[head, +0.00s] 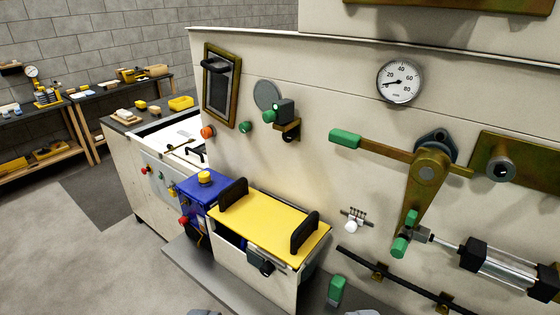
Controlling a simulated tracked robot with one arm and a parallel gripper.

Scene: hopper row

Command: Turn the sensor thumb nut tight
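A small dark sensor (284,109) with a green face sits on a brass bracket (288,129) on the cream machine wall. A small green knob (268,121) shows at its lower left; it looks like the thumb nut, but how tight it is cannot be told. A grey disc (266,95) is on the wall behind the sensor. My gripper (284,312) shows only as two grey fingertips at the bottom edge, wide apart with nothing seen between them. It is well below the sensor and apart from it.
A yellow-topped box with black handles (270,222) and a blue unit (203,190) stand below the sensor. A green-handled brass lever (428,172), a gauge (399,82) and a cylinder (510,268) are at right. Open floor (90,250) lies at left.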

